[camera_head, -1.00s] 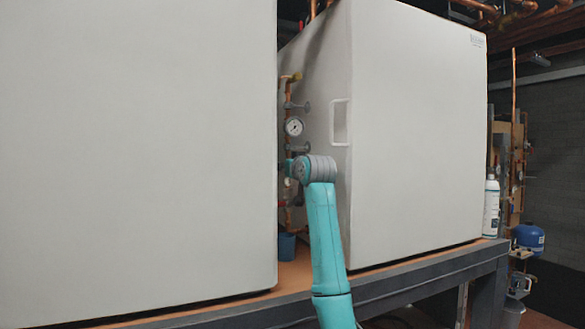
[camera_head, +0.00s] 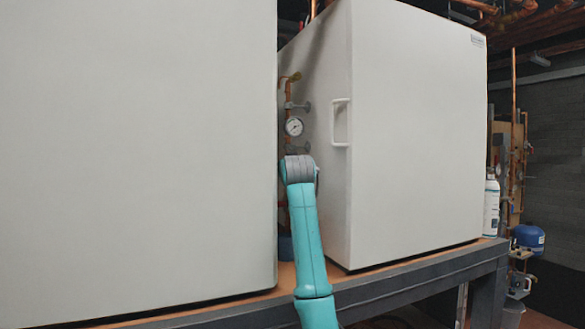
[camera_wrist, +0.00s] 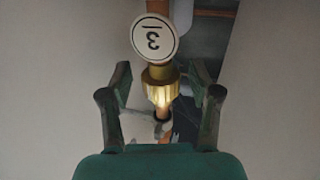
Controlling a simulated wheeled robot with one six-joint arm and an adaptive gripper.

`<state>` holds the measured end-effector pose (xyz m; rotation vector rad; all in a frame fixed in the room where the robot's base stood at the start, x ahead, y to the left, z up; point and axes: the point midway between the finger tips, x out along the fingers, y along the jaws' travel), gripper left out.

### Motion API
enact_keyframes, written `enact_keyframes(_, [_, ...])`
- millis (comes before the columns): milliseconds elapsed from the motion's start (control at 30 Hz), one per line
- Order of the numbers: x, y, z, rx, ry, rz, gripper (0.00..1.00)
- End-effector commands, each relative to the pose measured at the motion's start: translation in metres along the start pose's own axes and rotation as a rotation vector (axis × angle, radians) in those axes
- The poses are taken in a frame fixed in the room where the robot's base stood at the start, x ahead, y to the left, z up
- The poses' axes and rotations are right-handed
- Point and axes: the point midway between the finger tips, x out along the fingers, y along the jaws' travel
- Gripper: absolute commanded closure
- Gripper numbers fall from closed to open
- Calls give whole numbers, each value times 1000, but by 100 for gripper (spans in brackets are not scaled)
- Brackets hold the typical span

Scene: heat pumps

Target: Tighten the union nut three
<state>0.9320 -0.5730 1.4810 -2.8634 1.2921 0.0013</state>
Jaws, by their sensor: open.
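Union nut three (camera_wrist: 160,88) is a brass, ribbed nut on a copper pipe in the wrist view. A round white tag (camera_wrist: 154,38) marked with an underlined 3, upside down in the picture, sits just above it. My gripper (camera_wrist: 160,97) is open, with one finger on each side of the nut and a visible gap on both sides. How far the fingertips reach in depth past the nut is hard to tell. In the head view my arm covers the lower pipe, and both the nut and my gripper are hidden there.
Two large white cabinets (camera_head: 135,150) (camera_head: 420,130) flank the narrow gap where the pipe runs. A pressure gauge (camera_head: 293,127) is on the pipe above my arm. A white handle (camera_head: 340,122) sticks out from the right cabinet. A white bottle (camera_head: 491,207) stands at the bench's right end.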

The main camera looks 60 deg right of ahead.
Motion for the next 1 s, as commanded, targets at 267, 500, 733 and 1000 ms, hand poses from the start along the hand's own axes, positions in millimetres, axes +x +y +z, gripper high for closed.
enact_keyframes(267, [0,1,0,0,0,-42,38])
enact_keyframes(500, [0,2,0,1,1,-203,38])
enact_keyframes(733, [0,1,0,0,-1,-347,38])
enact_keyframes(1000, [0,-1,-1,0,1,-388,38])
